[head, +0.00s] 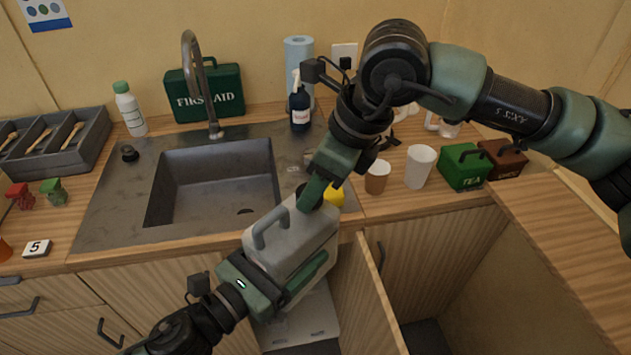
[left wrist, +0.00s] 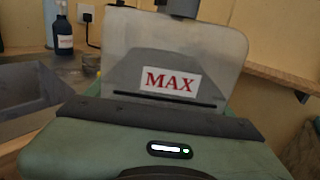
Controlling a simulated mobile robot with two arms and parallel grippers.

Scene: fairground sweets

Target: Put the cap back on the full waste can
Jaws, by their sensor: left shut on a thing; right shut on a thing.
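The waste can (head: 292,236) is a pale grey translucent can with a side handle, held up in front of the sink counter. My left gripper (head: 278,284) is shut around its lower part. In the left wrist view the can (left wrist: 215,50) carries a MAX label (left wrist: 170,81), with dark contents up to about the label. My right gripper (head: 310,196) comes down from above and is shut at the can's top. A small dark piece at its fingertips, probably the cap, is mostly hidden. I cannot tell whether it sits on the mouth.
The sink (head: 215,185) lies behind the can on the left. Paper cups (head: 420,166) and a green box (head: 463,168) stand right on the counter. An open cabinet door (head: 366,300) is close to the can's right. A yellow thing (head: 335,196) shows behind it.

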